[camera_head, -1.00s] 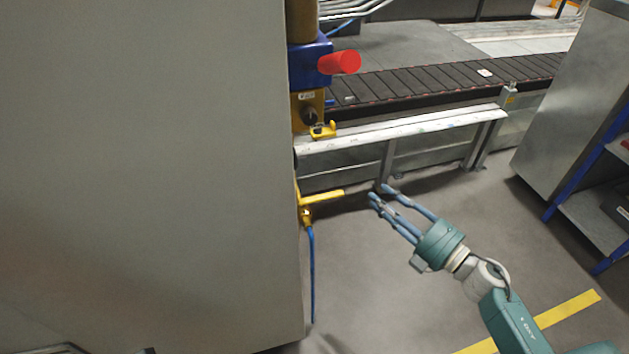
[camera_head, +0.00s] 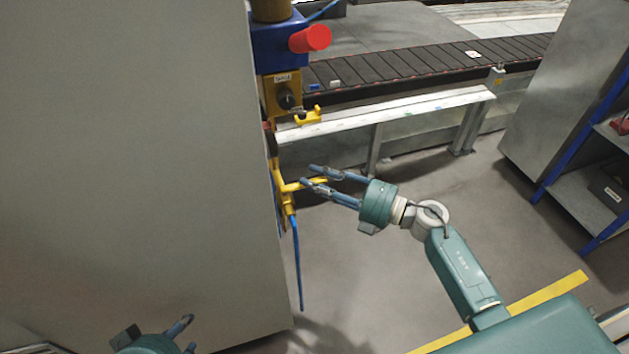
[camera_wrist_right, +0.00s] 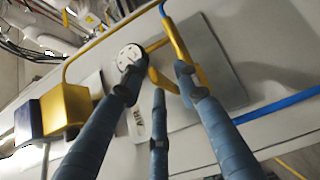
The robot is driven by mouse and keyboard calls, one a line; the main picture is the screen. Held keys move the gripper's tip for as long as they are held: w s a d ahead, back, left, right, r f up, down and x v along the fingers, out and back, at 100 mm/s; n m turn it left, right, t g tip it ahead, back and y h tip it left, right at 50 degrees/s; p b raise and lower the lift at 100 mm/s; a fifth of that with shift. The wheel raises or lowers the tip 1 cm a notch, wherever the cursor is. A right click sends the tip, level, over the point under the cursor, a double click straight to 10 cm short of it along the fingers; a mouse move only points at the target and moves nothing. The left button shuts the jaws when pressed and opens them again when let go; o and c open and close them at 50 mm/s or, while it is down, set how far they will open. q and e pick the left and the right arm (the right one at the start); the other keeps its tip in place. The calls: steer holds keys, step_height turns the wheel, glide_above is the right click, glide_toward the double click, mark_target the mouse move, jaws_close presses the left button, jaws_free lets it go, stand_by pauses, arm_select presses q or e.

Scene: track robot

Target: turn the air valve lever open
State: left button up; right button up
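The yellow air valve lever (camera_head: 292,187) sticks out to the right from the side of the tall grey cabinet, with a blue hose (camera_head: 297,262) hanging below it. My right gripper (camera_head: 310,176) is open at the lever's free end, its fingers spread on either side of it. In the right wrist view the lever (camera_wrist_right: 163,81) lies between the spread fingertips; I cannot tell whether they touch it. My left gripper (camera_head: 158,330) is at the bottom left, away from the valve, with its fingers apart and partly cut off by the picture edge.
The grey cabinet (camera_head: 130,160) fills the left side, close to the lever. Above the valve are a red knob (camera_head: 311,38) and a blue housing. A conveyor (camera_head: 400,68) with a white rail runs behind. The floor between is clear.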

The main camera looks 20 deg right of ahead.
steer(key=shift+w+a, duration=0.2)
steer(key=shift+w, duration=0.05)
jaws_close()
